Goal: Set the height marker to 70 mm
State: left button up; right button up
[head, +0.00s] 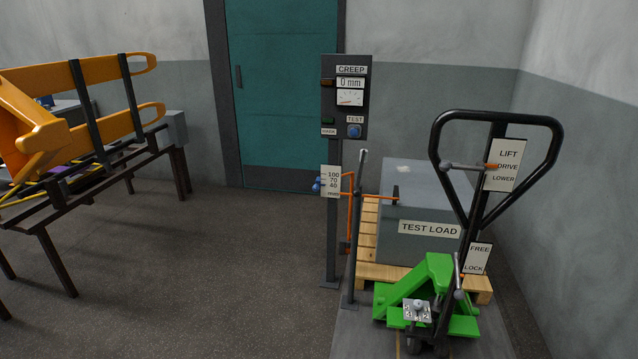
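A white scale plate (331,193) marked 100, 70, 40 and mm is on the dark post (332,240) of the gauge stand. A blue knob (316,186) sticks out at the plate's left edge, roughly level with the 40 line; the exact setting is too small to read. An orange bracket (350,212) is at the right of the plate. The panel (344,97) above reads CREEP, 0 mm, with a dial and a blue TEST button (354,131). Neither of my grippers is in view.
A green pallet truck (430,292) with a black handle stands at the right, at a wooden pallet (372,232) bearing a grey TEST LOAD box (428,210). An orange fork frame (60,90) lies on a dark rack at the left. The floor (190,270) between is clear.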

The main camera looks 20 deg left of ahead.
aim_at(316, 187)
jog(key=i+j+z, duration=0.1)
jog(key=i+j, duration=0.35)
jog(key=i+j+z, duration=0.1)
jog(key=i+j, duration=0.35)
jog(key=i+j+z, duration=0.1)
jog(key=i+j, duration=0.35)
jog(key=j, duration=0.2)
jog(key=i+j, duration=0.35)
jog(key=i+j+z, duration=0.1)
jog(key=i+j, duration=0.2)
jog(key=i, duration=0.25)
